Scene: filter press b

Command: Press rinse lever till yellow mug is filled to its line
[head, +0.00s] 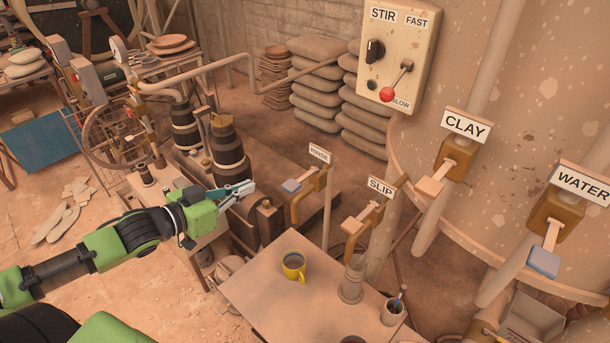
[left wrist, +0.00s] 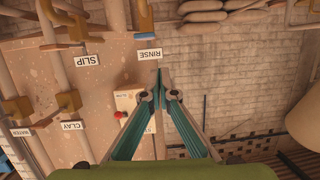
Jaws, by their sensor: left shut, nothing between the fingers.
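The yellow mug (head: 294,266) stands upright on the small table, below and slightly left of the rinse tap. Its inside looks dark; its fill line and level cannot be made out. The rinse lever (head: 291,187) has a blue paddle and sits under the RINSE sign (head: 320,154). That sign also shows upside down in the left wrist view (left wrist: 148,54). My left gripper (head: 252,187) is shut and empty, a short way left of the blue paddle and apart from it. Its closed fingers show in the left wrist view (left wrist: 159,72). My right gripper is not in view.
The SLIP tap (head: 362,217) stands right of the rinse tap, above a clear glass (head: 352,282). A cup with a tool (head: 393,311) is at the table's (head: 260,300) right. CLAY (head: 452,160) and WATER (head: 552,218) valves are further right. Dark barrels (head: 228,150) stand behind my gripper.

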